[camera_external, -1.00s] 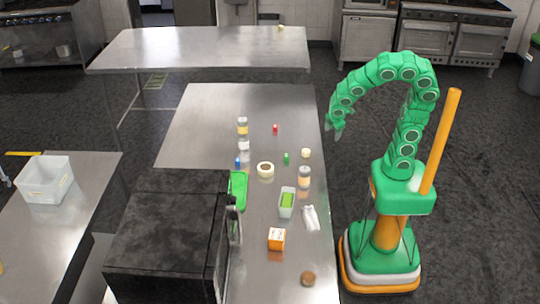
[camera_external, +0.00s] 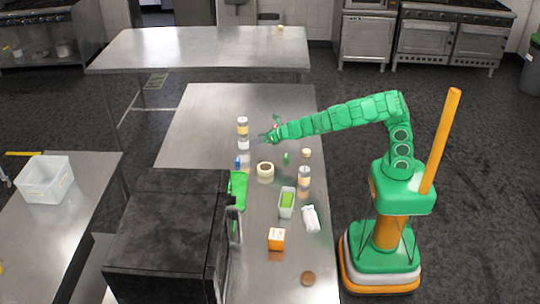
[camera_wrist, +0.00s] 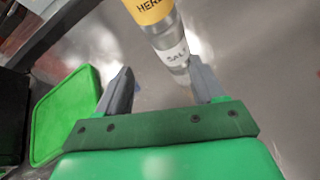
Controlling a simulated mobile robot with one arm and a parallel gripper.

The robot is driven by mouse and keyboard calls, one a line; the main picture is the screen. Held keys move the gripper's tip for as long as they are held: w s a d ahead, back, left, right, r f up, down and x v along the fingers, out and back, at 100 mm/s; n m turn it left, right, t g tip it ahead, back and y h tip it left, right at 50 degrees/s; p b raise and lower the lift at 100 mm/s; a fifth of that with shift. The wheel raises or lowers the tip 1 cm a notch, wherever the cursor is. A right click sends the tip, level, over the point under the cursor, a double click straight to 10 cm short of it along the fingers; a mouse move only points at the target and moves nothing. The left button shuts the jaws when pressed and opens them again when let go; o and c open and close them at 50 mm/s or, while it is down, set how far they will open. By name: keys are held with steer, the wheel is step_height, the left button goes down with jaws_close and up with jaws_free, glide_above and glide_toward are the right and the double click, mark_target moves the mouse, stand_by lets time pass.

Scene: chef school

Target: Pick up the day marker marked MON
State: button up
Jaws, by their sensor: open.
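No lettering that reads MON is legible in either view. Small coloured pieces on the steel table may be day markers: a blue one (camera_external: 238,162) left of the tape-like ring and a green one (camera_external: 286,158) to its right. A small red piece is now mostly hidden behind my gripper (camera_external: 267,132). My gripper is open and empty above the table, right of the stacked-looking jars.
A yellow-labelled jar (camera_external: 242,125) stands near the salt jar (camera_external: 243,144). A cream ring (camera_external: 265,170), a spice jar (camera_external: 304,176), a green-filled container (camera_external: 287,203) and an orange box (camera_external: 276,239) share the table (camera_external: 215,100). A green board (camera_wrist: 62,115) lies left. The table's far end is clear.

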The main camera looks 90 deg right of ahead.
mark_target(241, 159)
steer(key=w+a+f+n+y, duration=0.1)
steer(key=a+n, duration=0.1)
steer(key=w+a+f+n+y, duration=0.1)
steer(key=a+f+n, duration=0.1)
steer(key=a, duration=0.1)
steer(key=w+a+f+n+t+y, duration=0.1)
steer(key=a+n, duration=0.1)
steer(key=shift+a+f+y, duration=0.15)
steer(key=shift+f+y, duration=0.15)
steer(key=shift+y, duration=0.1)
steer(key=shift+x, duration=3.9)
steer(key=shift+a, duration=0.2)
steer(key=c, duration=1)
